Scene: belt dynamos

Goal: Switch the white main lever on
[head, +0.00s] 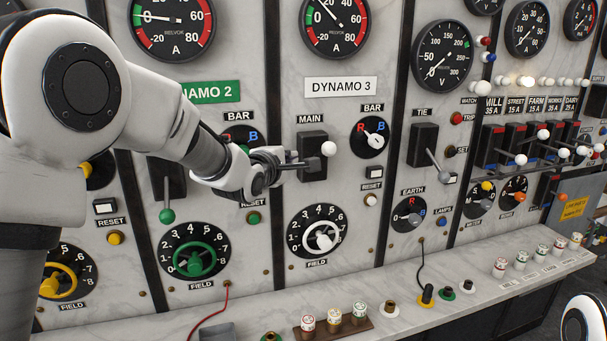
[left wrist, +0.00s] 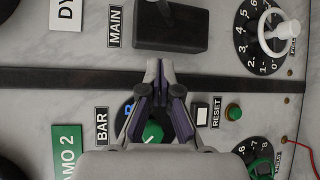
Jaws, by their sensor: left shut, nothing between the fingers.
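The white main lever has a white ball knob (head: 328,148) and stands on a black switch box (head: 311,143) under the MAIN label on the DYNAMO 3 panel. The knob sits at about the middle height of the box, to its right side; its shaft is mostly hidden. My left gripper (head: 316,163) is shut and empty, with its fingers reaching across the lower box, just left of and below the knob. In the left wrist view, the shut fingertips (left wrist: 159,63) are beside the edge of the switch box (left wrist: 172,27). The knob is not seen there, and contact is unclear. My right gripper is not in view.
A red-and-blue BAR selector (head: 374,139) is right of the lever, and a white field handwheel (head: 322,238) is below. The DYNAMO 2 green-knobbed lever (head: 167,215) hangs low at left, near my arm. A TIE lever (head: 447,178) stands further right. A ledge (head: 400,305) runs below.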

